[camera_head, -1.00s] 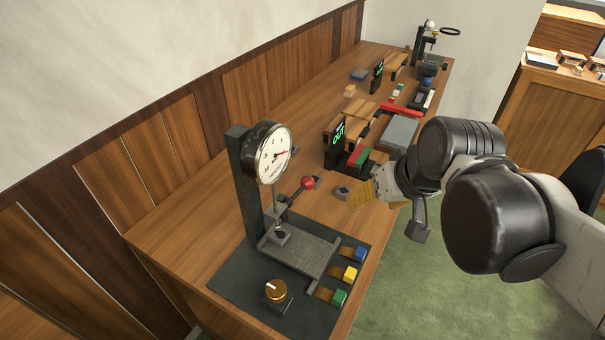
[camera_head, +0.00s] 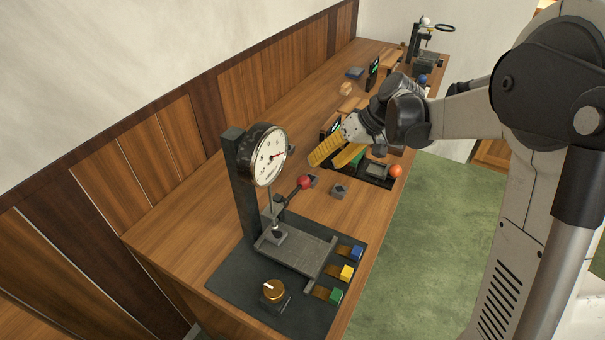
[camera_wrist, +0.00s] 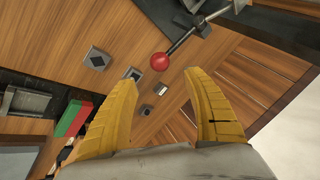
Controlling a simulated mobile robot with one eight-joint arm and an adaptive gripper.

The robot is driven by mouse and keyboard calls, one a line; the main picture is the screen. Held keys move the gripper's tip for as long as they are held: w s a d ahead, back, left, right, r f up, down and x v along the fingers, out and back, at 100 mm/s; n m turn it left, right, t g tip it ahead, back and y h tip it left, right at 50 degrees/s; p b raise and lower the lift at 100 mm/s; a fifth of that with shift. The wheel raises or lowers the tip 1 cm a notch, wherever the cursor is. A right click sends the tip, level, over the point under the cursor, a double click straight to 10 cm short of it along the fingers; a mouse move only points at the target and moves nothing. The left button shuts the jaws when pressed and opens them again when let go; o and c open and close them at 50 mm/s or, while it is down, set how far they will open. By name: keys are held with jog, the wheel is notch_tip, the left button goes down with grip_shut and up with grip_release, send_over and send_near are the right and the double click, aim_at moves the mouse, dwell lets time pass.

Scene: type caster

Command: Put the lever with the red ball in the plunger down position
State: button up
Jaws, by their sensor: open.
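The red ball (camera_head: 304,182) sits on the end of a lever (camera_head: 288,195) on the dial gauge stand. The lever slants up and to the right from the stand. In the wrist view the red ball (camera_wrist: 160,61) and its dark rod (camera_wrist: 182,40) lie beyond the fingertips, near the top middle. My gripper (camera_head: 328,162) has yellow fingers and is open and empty, above and behind the ball in the head view. It also shows in the wrist view (camera_wrist: 160,88), with the ball apart from both fingers.
The gauge (camera_head: 268,155) rises on a dark post above a flat plate. Blue, yellow and green blocks (camera_head: 346,272) and a brass knob (camera_head: 274,290) sit at the front. A small grey block (camera_head: 339,191) lies right of the lever. Another device with an orange ball (camera_head: 396,171) stands behind.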

aim_at(308, 178)
jog(key=b+x, duration=0.3)
jog(key=x, duration=0.7)
jog(key=shift+a+f+b, duration=0.25)
jog(key=shift+f+b, duration=0.05)
jog(key=shift+b, duration=0.1)
grip_shut()
